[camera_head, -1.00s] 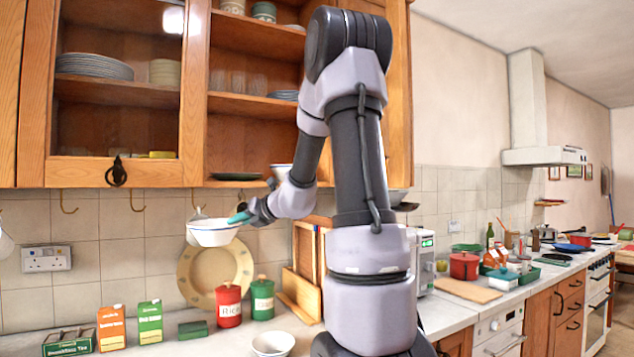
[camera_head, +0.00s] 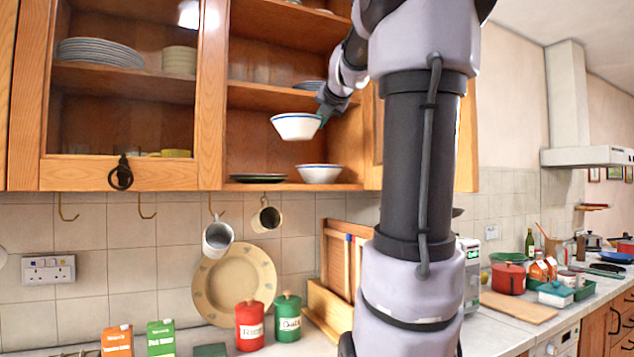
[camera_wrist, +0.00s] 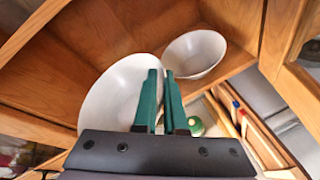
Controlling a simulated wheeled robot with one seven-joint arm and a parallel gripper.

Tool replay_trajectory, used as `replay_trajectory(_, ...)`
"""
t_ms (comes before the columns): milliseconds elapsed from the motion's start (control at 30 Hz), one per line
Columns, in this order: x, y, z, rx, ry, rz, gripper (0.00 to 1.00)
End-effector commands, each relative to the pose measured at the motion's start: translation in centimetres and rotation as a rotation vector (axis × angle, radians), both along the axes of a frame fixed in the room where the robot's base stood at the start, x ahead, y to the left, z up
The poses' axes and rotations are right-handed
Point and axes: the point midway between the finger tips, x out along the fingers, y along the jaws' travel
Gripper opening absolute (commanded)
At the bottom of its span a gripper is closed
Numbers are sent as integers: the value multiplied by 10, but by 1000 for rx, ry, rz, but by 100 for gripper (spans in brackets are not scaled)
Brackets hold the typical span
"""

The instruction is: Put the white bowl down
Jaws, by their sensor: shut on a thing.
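The white bowl (camera_head: 296,127) has a blue rim and is held up in front of the open cupboard, above its bottom shelf. My gripper (camera_head: 322,117) is shut on the bowl's right side. In the wrist view the green fingers of my gripper (camera_wrist: 162,100) close over the wall of the held bowl (camera_wrist: 112,98). A second white bowl (camera_head: 319,173) with a blue rim sits on the bottom shelf, lower and to the right. It also shows in the wrist view (camera_wrist: 194,54).
A dark green plate (camera_head: 258,178) lies on the bottom shelf (camera_head: 292,186), left of the second bowl. The shelf above (camera_head: 270,97) holds plates and glasses. Two mugs hang below the cupboard. Red and green canisters (camera_head: 250,325) stand on the counter.

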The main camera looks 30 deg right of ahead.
Motion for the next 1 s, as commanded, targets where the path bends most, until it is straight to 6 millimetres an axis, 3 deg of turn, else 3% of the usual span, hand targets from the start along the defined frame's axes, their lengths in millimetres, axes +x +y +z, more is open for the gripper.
replay_trajectory(167, 17, -20, 1, 4, 3, -7, 0)
replay_trajectory(700, 106, -123, 2, 2, 2, -10, 0)
replay_trajectory(933, 130, -149, 2, 1, 2, -9, 0)
replay_trajectory(1000, 128, -148, -7, 4, 2, -7, 0)
